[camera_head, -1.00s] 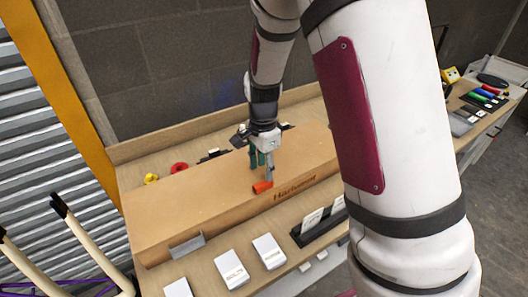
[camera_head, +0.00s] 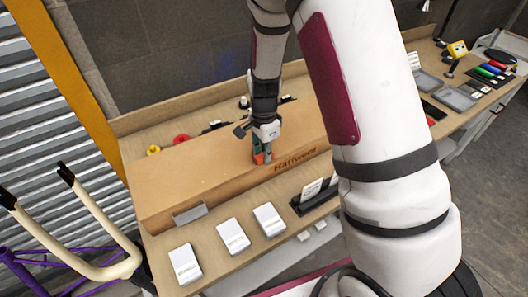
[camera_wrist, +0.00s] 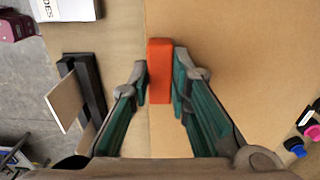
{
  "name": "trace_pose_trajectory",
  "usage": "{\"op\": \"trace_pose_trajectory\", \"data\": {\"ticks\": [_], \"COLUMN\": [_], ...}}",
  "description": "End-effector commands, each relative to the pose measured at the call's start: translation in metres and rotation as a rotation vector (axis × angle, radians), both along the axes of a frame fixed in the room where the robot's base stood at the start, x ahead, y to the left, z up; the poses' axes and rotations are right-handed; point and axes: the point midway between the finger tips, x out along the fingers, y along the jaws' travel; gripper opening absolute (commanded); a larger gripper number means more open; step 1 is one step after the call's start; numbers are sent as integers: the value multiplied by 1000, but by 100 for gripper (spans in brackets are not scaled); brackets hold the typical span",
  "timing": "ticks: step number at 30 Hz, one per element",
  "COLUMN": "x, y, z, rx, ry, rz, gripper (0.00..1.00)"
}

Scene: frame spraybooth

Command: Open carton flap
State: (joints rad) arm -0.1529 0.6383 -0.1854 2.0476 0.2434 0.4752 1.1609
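The carton (camera_head: 200,170) is a long, low cardboard box lying along the workbench, with dark lettering on its front edge. Its top looks flat and closed. An orange tab (camera_wrist: 159,72) stands on the carton near its front edge; in the head view my gripper mostly covers it. My gripper (camera_head: 262,155) points down at the tab. In the wrist view, the green-padded fingers of my gripper (camera_wrist: 160,84) flank the tab closely on both sides and appear shut on it.
White boxes (camera_head: 232,236) lie along the bench front, beside a black holder with cards (camera_head: 315,195). A yellow item (camera_head: 153,150) and a red ring (camera_head: 181,139) sit behind the carton. Grey trays (camera_head: 455,98) and coloured markers are at right. A pale tubular frame (camera_head: 85,270) stands at left.

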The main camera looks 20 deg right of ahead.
Motion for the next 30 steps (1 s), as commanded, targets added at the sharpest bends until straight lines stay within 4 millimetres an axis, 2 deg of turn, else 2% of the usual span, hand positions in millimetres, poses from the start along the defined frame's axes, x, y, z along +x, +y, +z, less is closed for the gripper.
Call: {"op": "trace_pose_trajectory", "data": {"ticks": [7,18,30], "x": [1,6,8], "y": [1,2,2], "z": [2,22,26], "rx": [-2,-22,-25], "ry": [9,112,128], "rz": [1,1,2], "gripper": [0,0,0]}}
